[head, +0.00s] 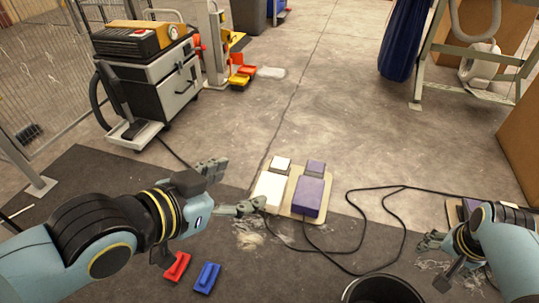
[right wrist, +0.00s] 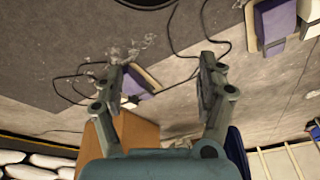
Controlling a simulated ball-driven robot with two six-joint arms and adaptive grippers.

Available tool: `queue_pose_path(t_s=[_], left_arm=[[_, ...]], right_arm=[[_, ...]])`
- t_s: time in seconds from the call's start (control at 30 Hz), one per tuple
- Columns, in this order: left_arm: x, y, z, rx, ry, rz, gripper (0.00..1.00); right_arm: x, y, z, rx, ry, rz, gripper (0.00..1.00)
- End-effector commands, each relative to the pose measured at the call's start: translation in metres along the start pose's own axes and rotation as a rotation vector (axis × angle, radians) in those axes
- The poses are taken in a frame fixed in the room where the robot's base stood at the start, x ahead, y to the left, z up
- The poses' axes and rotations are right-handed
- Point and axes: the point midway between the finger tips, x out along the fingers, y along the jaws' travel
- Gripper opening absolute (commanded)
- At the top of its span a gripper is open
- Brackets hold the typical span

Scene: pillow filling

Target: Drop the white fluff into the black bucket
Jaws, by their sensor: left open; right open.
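The black bucket (head: 383,291) is cut off by the bottom edge in the head view; its dark rim (right wrist: 147,3) shows at the top of the right wrist view. My right gripper (head: 436,263) is open, to the right of the bucket. White fluff (head: 428,265) lies in thin wisps around its fingers; in the right wrist view the fluff (right wrist: 128,49) shows by the left fingertip, and I cannot tell whether it touches. My left gripper (head: 238,187) is open beside a white pedal. More pale fluff (head: 248,236) lies on the dark mat below it.
A board with white and purple pedals (head: 309,197) sits mid-floor, with black cables (head: 375,240) looping right. Red (head: 177,267) and blue (head: 207,277) blocks lie near my left arm. A wheeled cabinet (head: 160,85) stands back left. The middle concrete floor is clear.

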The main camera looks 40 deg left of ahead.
Motion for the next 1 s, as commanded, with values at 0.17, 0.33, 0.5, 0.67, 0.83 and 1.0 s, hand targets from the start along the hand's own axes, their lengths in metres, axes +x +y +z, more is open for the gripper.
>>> queue_pose_path(t_s=[0.17, 0.33, 0.5, 0.67, 0.83, 1.0], left_arm=[[-0.011, -0.002, -0.026, 0.0, 0.016, -0.001, 0.75], [-0.014, -0.003, -0.032, 0.0, 0.019, -0.002, 0.75], [-0.014, -0.003, -0.032, 0.0, 0.019, -0.002, 0.75], [-0.013, -0.003, -0.032, 0.0, 0.019, -0.002, 0.75], [-0.013, -0.003, -0.032, 0.0, 0.019, -0.002, 0.75], [-0.002, -0.003, 0.001, 0.001, -0.04, -0.002, 0.75]], right_arm=[[-0.029, -0.003, -0.014, 0.0, 0.015, -0.003, 0.74], [-0.036, -0.003, -0.017, 0.0, 0.019, -0.003, 0.74], [-0.036, -0.003, -0.017, 0.0, 0.018, -0.003, 0.74], [-0.035, -0.003, -0.017, 0.0, 0.018, -0.003, 0.74], [-0.035, -0.003, -0.017, 0.0, 0.018, -0.003, 0.74], [-0.019, 0.013, 0.013, -0.01, -0.004, 0.001, 0.74]])
